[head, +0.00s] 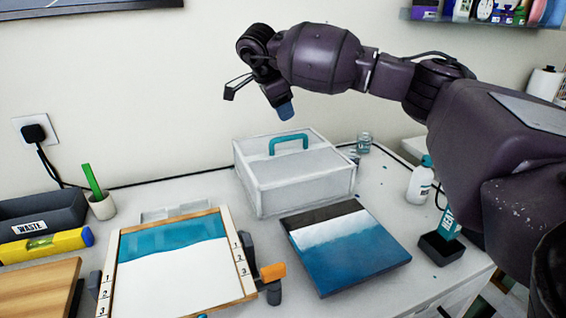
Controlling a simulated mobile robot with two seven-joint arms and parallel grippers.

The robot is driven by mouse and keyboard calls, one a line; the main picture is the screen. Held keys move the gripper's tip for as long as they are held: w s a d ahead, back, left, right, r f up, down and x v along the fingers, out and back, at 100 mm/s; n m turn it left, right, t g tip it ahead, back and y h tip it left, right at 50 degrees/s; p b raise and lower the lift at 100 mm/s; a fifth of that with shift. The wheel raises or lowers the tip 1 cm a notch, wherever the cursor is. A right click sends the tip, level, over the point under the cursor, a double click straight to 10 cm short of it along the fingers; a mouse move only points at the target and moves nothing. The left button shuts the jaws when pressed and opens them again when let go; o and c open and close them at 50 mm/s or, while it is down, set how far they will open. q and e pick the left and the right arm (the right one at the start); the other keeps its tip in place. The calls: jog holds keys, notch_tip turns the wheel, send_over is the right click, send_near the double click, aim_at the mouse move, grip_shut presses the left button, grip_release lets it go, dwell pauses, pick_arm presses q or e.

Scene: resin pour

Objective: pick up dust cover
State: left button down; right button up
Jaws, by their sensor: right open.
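The dust cover (295,178) is a pale, box-shaped cover with a teal handle (289,142) on its top. It stands on the white table near the wall, behind the blue-and-white panel. My right gripper (258,101) is open and empty, above the cover and a little left of its handle, apart from it. One fingertip looks blue. My left gripper is not in view.
A framed board (187,280) with teal resin lies front left, with an orange-and-dark tool (272,272) at its side. A blue-and-white panel (350,255) lies in front of the cover. A white bottle (420,184) and jar (364,143) stand right; a waste bin (38,214) stands left.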

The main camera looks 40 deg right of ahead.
send_over(289, 137)
jog(key=a, duration=0.1)
jog(key=f, duration=0.4)
jog(key=shift+s+a+f, duration=0.1)
jog(key=shift+s+f, duration=0.05)
jog(key=shift+s, duration=0.2)
jog(key=shift+w+f+b, duration=0.15)
jog(key=shift+f+b, duration=0.25)
jog(key=shift+f, duration=0.3)
jog(key=x, duration=0.4)
jog(key=shift+w+a+f+b, duration=0.15)
jog(key=shift+w+a+b, duration=0.05)
jog(key=shift+a+b, duration=0.1)
jog(key=shift+d, duration=0.1)
jog(key=shift+c, duration=0.3)
grip_shut()
